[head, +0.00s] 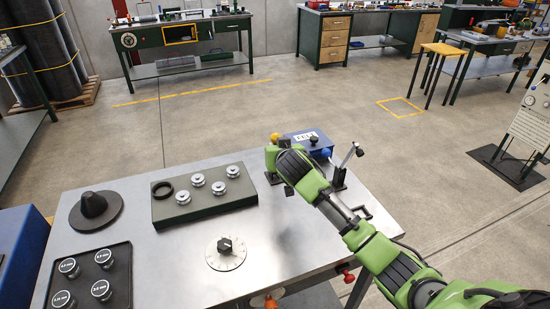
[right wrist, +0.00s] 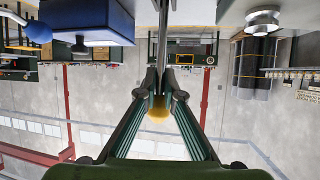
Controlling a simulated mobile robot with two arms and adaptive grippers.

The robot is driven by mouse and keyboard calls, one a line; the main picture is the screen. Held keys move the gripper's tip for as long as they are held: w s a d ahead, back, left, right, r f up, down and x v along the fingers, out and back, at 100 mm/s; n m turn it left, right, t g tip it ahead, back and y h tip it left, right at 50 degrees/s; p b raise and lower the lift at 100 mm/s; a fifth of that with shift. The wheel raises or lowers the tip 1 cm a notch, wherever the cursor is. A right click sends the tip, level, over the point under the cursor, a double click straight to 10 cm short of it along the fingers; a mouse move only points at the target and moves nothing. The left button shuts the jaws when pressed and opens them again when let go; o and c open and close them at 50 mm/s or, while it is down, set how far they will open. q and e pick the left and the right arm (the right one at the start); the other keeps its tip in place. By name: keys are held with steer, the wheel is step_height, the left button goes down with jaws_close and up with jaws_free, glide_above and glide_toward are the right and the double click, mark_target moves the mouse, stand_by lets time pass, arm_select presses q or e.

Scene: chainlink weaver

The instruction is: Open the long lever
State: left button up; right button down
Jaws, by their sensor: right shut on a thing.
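A lever with a yellow knob (head: 276,137) stands at the far right part of the metal table, and its lower part is hidden behind my right gripper (head: 274,152). In the right wrist view, which is upside down, my right gripper (right wrist: 158,88) is shut on the thin metal rod (right wrist: 163,45) of this lever. The rod looks about upright. A second lever with a dark knob (head: 359,149) leans to the right of my gripper. My left gripper is not in view.
A blue box (head: 308,143) with a counter and a blue ball (head: 326,153) sits behind my right gripper.

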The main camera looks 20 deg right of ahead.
arm_select(q)
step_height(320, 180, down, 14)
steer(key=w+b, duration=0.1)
steer(key=b, duration=1.2)
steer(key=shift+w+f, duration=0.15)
arm_select(e)
steer(key=s+t, duration=0.1)
steer(key=t, duration=0.1)
steer(key=s+t, duration=0.2)
steer(key=s+t+h, duration=0.1)
steer(key=s, duration=0.1)
steer(key=shift+f+m+t, duration=0.35)
steer(key=shift+m+t, duration=0.05)
steer(key=c, duration=1.9)
jaws_free()
steer(key=shift+s, duration=0.15)
steer(key=v, duration=1.2)
steer(key=shift+s, duration=0.2)
steer(key=shift+f, duration=0.1)
